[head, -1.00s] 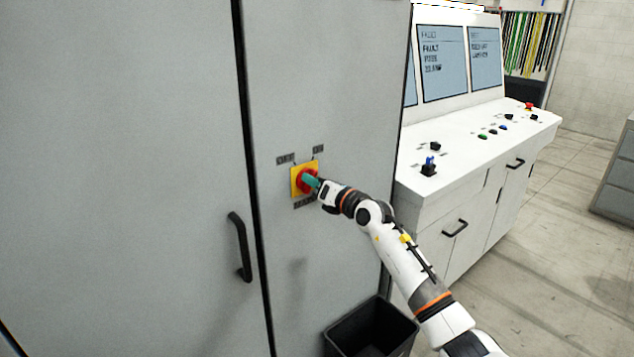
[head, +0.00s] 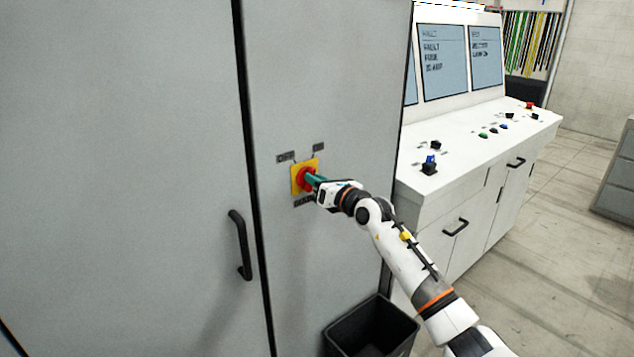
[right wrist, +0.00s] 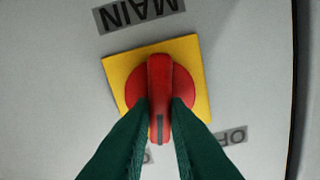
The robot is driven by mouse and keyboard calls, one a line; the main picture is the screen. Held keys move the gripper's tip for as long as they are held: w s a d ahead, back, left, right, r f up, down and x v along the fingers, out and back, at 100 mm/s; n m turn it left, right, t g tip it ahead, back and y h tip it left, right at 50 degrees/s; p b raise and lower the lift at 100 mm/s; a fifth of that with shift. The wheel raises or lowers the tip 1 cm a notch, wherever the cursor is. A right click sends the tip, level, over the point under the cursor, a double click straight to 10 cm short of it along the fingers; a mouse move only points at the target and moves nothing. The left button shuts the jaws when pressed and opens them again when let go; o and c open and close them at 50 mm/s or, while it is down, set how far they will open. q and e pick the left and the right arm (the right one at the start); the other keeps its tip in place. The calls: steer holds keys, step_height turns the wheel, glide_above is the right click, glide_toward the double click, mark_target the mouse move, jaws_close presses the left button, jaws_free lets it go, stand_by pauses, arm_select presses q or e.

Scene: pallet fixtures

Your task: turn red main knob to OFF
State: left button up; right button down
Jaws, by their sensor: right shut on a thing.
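The red main knob (head: 302,177) sits on a yellow square plate (head: 296,190) on the grey cabinet door. In the right wrist view its red handle (right wrist: 159,75) runs up and down, with a dark line at its lower end. My right gripper (head: 312,180) has its green fingers on either side of the handle and is shut on it. The OFF label (right wrist: 232,136) is at the lower right in the wrist view, and a mostly hidden label (right wrist: 147,156) lies just below the handle. The MAIN label (right wrist: 139,12) is at the top, upside down. My left gripper is not in view.
A black cabinet handle (head: 239,245) stands out at the lower left of the knob. A black open bin (head: 340,337) is on the floor below my right arm. A white control desk (head: 470,150) with buttons and screens stands at the right.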

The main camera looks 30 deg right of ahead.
steer(key=shift+a+f+n+b, duration=0.1)
steer(key=shift+a+n+b, duration=0.05)
steer(key=shift+n+b, duration=1.75)
steer(key=shift+a+n+b, duration=0.15)
steer(key=shift+n+b, duration=1.05)
steer(key=shift+n, duration=1.4)
steer(key=c, duration=1.4)
jaws_free()
